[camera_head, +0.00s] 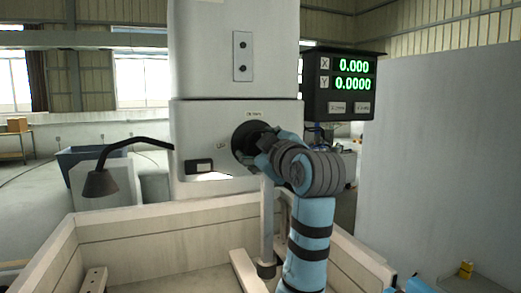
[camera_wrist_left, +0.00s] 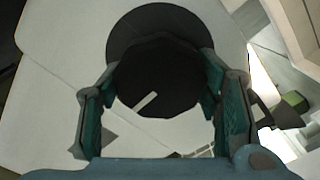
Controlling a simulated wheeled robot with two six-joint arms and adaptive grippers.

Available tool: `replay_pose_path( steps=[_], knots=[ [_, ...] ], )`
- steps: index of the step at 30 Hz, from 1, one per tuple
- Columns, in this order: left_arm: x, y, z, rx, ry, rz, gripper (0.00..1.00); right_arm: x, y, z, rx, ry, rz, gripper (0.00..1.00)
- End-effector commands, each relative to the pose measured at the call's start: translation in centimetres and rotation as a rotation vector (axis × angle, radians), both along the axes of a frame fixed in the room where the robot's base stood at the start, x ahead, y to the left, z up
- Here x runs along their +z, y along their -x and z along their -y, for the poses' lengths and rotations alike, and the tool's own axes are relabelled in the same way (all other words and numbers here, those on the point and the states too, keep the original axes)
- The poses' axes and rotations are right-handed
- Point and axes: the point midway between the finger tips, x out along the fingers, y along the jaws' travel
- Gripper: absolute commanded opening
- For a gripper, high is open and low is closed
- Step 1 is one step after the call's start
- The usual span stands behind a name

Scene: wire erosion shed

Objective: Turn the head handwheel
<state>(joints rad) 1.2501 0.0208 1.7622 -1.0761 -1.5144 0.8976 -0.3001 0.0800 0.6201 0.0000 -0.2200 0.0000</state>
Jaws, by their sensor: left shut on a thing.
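The head handwheel (camera_head: 244,139) is a round black knob on the front of the white machine head (camera_head: 205,130). In the left wrist view the handwheel (camera_wrist_left: 155,65) is a dark disc with a pale line mark (camera_wrist_left: 146,101) slanting up to the right. My left gripper (camera_head: 257,147) is at the handwheel and shut on it. In the wrist view its two fingers (camera_wrist_left: 162,85) stand on either side of the knob. My gripper hides the right part of the handwheel in the head view. My right gripper is not in view.
A black lamp (camera_head: 101,183) on a bent arm stands at left. A pale open tank (camera_head: 150,228) lies below. A grey panel (camera_head: 440,150) stands at right.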

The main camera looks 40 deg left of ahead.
Motion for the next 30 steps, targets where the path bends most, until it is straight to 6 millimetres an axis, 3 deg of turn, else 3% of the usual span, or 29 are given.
replay_pose_path(
  steps=[15, 16, 19, 30],
  knots=[
    [0.03, 0.01, -0.01, 0.000, 0.011, 0.020, 0.31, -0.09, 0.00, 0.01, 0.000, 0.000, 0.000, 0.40],
    [0.03, 0.01, -0.01, 0.000, 0.011, 0.020, 0.63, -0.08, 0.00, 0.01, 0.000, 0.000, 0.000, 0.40],
    [0.02, 0.01, 0.00, 0.000, 0.010, 0.020, 0.79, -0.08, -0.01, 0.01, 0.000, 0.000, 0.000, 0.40],
    [0.01, 0.15, 0.45, -0.002, 0.010, 0.017, 0.79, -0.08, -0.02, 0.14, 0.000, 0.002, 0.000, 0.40]
  ],
)
